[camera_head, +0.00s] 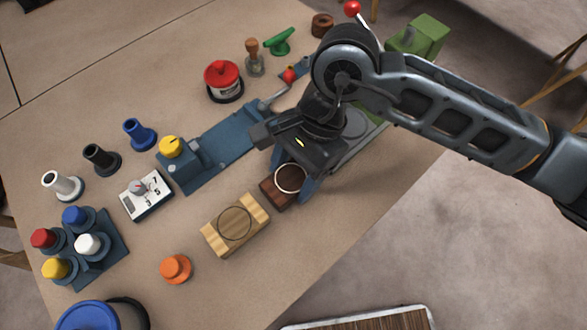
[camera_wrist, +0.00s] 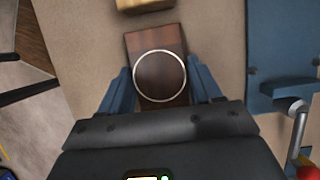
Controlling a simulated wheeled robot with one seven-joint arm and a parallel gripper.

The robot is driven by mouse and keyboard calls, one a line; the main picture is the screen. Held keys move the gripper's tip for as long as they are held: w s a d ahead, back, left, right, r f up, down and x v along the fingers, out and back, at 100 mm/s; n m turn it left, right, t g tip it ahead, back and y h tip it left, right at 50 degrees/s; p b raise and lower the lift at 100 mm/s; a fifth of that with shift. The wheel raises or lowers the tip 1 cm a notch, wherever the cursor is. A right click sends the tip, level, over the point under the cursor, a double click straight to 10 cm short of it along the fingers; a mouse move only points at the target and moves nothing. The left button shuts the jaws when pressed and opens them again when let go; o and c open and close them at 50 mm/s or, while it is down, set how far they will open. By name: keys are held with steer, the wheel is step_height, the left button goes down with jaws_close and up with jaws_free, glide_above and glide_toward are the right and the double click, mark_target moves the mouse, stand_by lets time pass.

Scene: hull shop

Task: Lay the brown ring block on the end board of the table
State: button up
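The brown ring block (camera_head: 271,192) is a dark wooden block with a pale ring on its top. In the wrist view the block (camera_wrist: 143,42) sits between my fingers. My gripper (camera_head: 294,177) points down at it, with one blue finger against each side. I cannot tell whether the block rests on the table (camera_head: 330,215) or is slightly raised. A wooden-strip board with a pale rim (camera_head: 360,320) shows partly at the bottom edge; I cannot tell if it is the end board.
A light wooden block with a dark ring (camera_head: 235,224) lies just left of the brown one. An orange knob (camera_head: 176,268), a white switch box (camera_head: 146,196) and a blue fixture (camera_head: 215,148) stand nearby. A red-lidded pot (camera_head: 223,80) is farther back. The table's right front is clear.

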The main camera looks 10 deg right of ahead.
steer(key=o, duration=0.5)
steer(key=shift+c, duration=0.2)
